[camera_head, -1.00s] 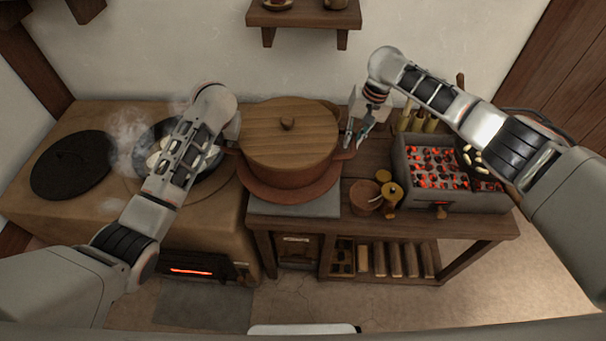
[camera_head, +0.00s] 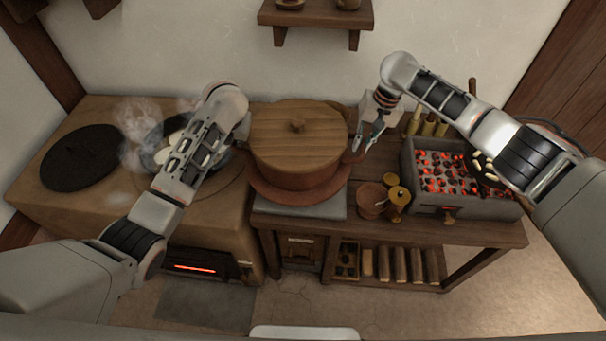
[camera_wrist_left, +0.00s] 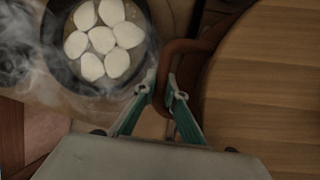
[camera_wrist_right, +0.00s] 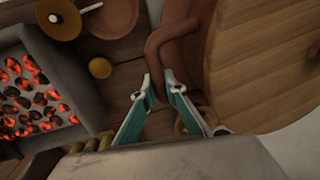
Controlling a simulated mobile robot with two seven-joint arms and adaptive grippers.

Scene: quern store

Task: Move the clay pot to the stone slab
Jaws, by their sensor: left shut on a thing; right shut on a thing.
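The clay pot (camera_head: 300,172) with its wooden lid (camera_head: 297,138) stands upright over the grey stone slab (camera_head: 302,208) in the head view. A wide reddish-brown round rim shows low around the pot, above the slab; I cannot tell whether the pot's weight rests there. My left gripper (camera_wrist_left: 163,90) is shut on the pot's left loop handle (camera_wrist_left: 182,48). My right gripper (camera_wrist_right: 158,88) is shut on the opposite loop handle (camera_wrist_right: 170,32). In the head view the left fingertips are largely hidden behind my arm.
Left of the pot is a clay stove (camera_head: 100,205) with a steaming pan (camera_head: 160,158) of white pieces and a black lid (camera_head: 80,158). At right are small pots (camera_head: 371,200) and a brazier (camera_head: 440,172) with glowing coals. A wall shelf (camera_head: 315,18) hangs behind.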

